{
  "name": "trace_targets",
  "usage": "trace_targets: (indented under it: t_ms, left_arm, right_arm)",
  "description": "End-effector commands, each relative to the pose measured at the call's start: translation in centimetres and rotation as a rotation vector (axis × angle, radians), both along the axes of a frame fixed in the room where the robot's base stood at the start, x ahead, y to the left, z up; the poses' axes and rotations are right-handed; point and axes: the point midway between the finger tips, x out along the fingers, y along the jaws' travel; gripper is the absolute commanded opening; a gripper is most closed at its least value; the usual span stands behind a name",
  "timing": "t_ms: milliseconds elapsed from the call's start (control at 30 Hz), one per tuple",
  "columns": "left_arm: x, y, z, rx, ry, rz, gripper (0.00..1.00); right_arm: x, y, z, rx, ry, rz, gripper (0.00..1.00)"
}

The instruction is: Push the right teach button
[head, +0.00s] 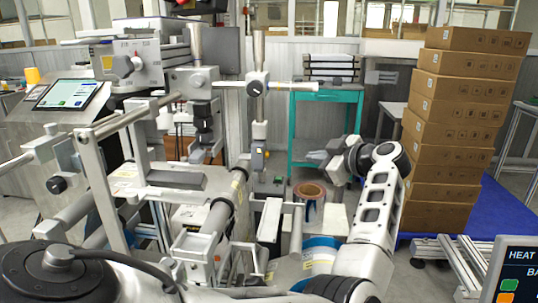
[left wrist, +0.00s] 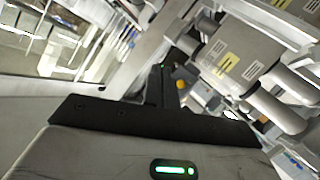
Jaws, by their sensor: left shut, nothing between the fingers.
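My left gripper (head: 318,156) is at the end of the white arm right of centre in the head view, its fingers pointing left. The fingers are shut and empty. In the left wrist view a small orange round part (left wrist: 181,84) shows just right of my dark gripper finger (left wrist: 160,80). I cannot tell which part is the right teach button. My right gripper is not in view.
A tall stack of cardboard boxes (head: 465,110) stands at the right on a blue base. A teal bench (head: 327,95) is behind my gripper. The grey reel machine (head: 165,195) with rails fills the left. A tablet screen (head: 68,94) is far left. A copper-coloured reel (head: 309,191) lies below my gripper.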

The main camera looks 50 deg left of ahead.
Motion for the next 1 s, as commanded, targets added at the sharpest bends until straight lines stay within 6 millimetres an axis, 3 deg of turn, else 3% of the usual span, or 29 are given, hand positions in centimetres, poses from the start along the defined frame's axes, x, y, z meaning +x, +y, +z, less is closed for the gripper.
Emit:
trace_targets:
  t_ms: [333, 500, 1000]
  left_arm:
    - [-3.3, 3.8, 0.0, 0.003, -0.002, 0.002, 0.00]
    - [-4.3, 5.1, 0.4, 0.002, 0.001, 0.000, 0.00]
    - [-4.9, 5.8, 0.0, 0.003, 0.000, -0.001, 0.00]
  right_arm:
    - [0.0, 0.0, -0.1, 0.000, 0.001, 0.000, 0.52]
    - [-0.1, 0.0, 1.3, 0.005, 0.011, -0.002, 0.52]
    - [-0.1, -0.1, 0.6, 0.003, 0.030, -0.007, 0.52]
